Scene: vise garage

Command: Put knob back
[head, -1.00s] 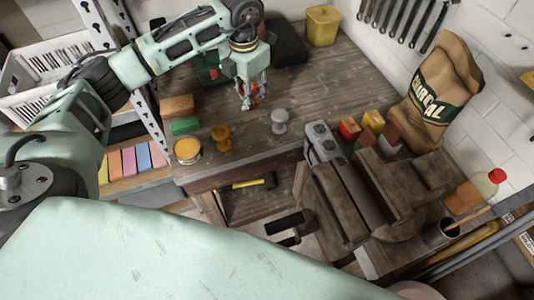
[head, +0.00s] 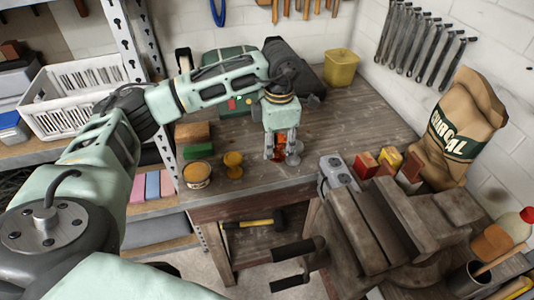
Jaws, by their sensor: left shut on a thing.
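My left gripper (head: 281,154) points down over the front part of the wooden workbench (head: 345,118). My right gripper is not in view.
A round tin (head: 197,174) and brown and green blocks sit left of the yellow knob. A large vise (head: 385,225) fills the right front. Colored blocks and a charcoal bag (head: 460,130) stand behind it. A yellow container (head: 341,68) is at the back.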

